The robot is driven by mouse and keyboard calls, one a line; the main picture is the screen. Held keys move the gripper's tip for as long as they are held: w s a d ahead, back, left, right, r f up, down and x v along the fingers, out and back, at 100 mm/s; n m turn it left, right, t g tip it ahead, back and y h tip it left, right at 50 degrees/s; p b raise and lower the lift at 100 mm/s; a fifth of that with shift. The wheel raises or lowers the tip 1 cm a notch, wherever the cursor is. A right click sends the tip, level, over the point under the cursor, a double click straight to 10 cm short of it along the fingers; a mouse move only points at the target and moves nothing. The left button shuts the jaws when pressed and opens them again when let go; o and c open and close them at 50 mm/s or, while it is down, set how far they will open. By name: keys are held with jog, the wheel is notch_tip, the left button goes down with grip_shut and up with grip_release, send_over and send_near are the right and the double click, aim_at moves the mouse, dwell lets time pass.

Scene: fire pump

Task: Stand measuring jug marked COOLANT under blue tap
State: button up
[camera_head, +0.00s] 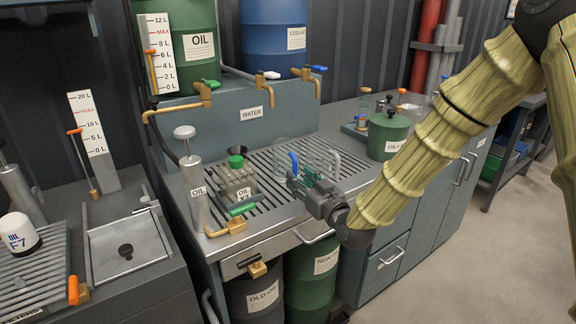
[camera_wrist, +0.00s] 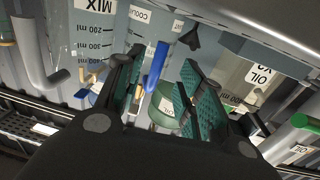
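A clear measuring jug with a blue handle (camera_head: 293,163) stands on the slatted drain grid, its body hard to make out in the head view. My gripper (camera_head: 303,178) is low over the grid at this handle. In the wrist view, the blue handle (camera_wrist: 156,66) is between the two green-padded fingers of my gripper (camera_wrist: 160,78), with gaps showing on both sides. A label partly reading COOLANT (camera_wrist: 140,14) shows beyond it. A tap with a blue lever (camera_head: 306,74) is on the ledge behind, under the blue coolant drum (camera_head: 275,30).
A clear jug with a grey handle (camera_head: 335,163) stands close by; its MIX label (camera_wrist: 82,4) shows in the wrist view. The OIL jug (camera_head: 236,185) is left on the grid. A pump (camera_head: 192,180) and a green can (camera_head: 387,135) flank the grid.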

aim_at(296, 173)
jog(key=shift+x, duration=2.2)
jog(key=shift+w+d+r, duration=0.1)
jog(key=shift+d+r, duration=0.05)
jog(key=shift+d, duration=0.05)
grip_shut()
